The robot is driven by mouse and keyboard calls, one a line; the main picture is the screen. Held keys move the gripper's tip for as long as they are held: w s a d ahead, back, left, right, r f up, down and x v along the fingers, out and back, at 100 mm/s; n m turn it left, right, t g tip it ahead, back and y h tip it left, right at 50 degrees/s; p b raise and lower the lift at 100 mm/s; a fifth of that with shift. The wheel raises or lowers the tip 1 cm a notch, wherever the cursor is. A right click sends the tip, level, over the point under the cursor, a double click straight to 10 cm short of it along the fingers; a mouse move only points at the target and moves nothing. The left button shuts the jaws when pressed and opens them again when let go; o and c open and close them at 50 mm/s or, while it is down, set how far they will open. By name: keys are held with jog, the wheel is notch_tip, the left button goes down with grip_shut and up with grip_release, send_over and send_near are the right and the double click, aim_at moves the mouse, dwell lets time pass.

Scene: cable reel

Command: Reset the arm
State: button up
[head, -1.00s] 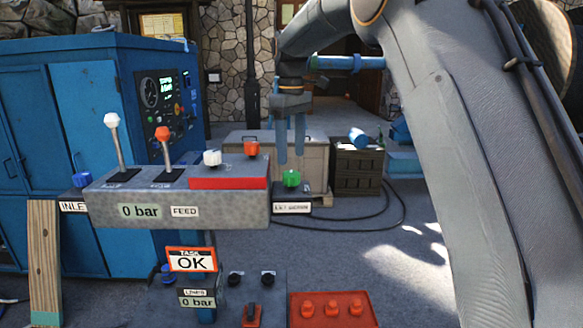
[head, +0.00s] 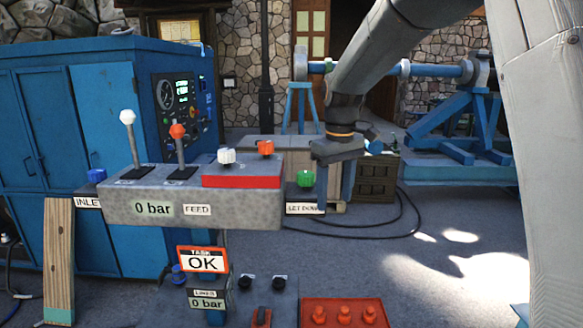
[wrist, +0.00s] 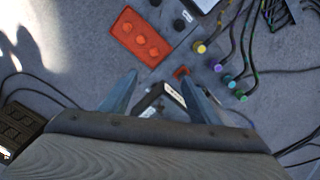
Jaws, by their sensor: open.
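My gripper (head: 337,180) hangs from my arm right of the control bench in the head view, just behind and to the right of the green knob, with its fingers pointing down. In the wrist view my gripper (wrist: 163,95) shows two blue-grey fingers spread apart with nothing between them. A sign (head: 203,259) below reads TASK OK.
A red plate (head: 345,312) with several red studs lies low in front; it also shows in the wrist view (wrist: 141,37). A blue cabinet (head: 60,150) stands left. A dark crate (head: 377,178) and blue reel stand (head: 450,130) are behind. Open floor lies right of the bench.

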jog(key=s+d+f+m+b, duration=0.1)
jog(key=s+d+f+m, duration=0.2)
jog(key=s+f, duration=0.5)
jog(key=s+d+f+m+b, duration=0.1)
jog(key=s+d+f+m, duration=0.2)
jog(key=s+f, duration=0.6)
jog(key=s+d, duration=0.2)
jog(key=s, duration=0.4)
jog(key=shift+s+d+f+m+t+b, duration=0.2)
jog(key=shift+f+m+t+b, duration=0.1)
jog(key=shift+t+b, duration=0.1)
